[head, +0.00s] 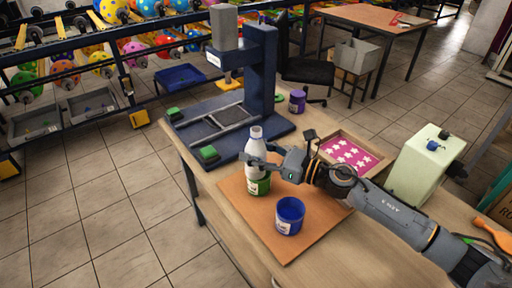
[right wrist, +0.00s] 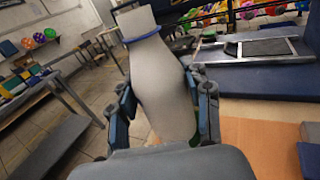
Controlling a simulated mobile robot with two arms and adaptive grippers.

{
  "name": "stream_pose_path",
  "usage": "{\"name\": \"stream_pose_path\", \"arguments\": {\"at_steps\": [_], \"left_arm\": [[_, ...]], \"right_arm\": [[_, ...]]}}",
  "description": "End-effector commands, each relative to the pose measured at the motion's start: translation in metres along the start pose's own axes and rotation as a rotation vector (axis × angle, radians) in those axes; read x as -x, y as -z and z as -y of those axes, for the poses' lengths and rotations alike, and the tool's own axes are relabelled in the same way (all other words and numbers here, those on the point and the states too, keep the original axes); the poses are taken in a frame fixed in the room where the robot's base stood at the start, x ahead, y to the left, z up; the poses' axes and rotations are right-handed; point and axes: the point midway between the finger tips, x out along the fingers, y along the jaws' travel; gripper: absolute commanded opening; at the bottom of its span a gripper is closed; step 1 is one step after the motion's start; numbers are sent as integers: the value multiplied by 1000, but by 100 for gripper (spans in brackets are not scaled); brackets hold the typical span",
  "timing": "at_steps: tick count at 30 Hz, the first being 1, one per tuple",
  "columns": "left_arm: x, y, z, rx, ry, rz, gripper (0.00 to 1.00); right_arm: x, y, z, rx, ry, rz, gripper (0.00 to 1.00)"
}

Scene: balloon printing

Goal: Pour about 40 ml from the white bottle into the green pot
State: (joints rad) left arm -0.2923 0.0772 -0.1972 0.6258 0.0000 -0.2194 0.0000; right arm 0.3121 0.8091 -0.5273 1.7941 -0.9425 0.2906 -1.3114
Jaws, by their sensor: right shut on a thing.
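My right gripper (head: 251,161) is shut around the bottle's middle. In the right wrist view the bottle (right wrist: 160,85) fills the space between the fingers (right wrist: 165,110). A blue pot (head: 289,218) with a pale label stands on the board, right of and nearer than the bottle. My left gripper is not in view.
A dark blue press (head: 262,75) with green pads stands behind the bottle. A purple pot (head: 297,101) is beyond it. A tray of white stars on pink (head: 350,155) and a pale green machine (head: 424,165) are to the right. The board's front is clear.

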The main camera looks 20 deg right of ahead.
Motion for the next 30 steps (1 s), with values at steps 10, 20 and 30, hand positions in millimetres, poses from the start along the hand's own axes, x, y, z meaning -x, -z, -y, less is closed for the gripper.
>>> {"name": "stream_pose_path", "arguments": {"at_steps": [10,20,30], "left_arm": [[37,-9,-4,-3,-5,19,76],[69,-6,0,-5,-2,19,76],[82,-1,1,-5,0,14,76]], "right_arm": [[0,-8,-15,-222,1,1,10],[0,-6,-33,-536,1,0,10],[0,5,-44,-786,0,1,10]]}}
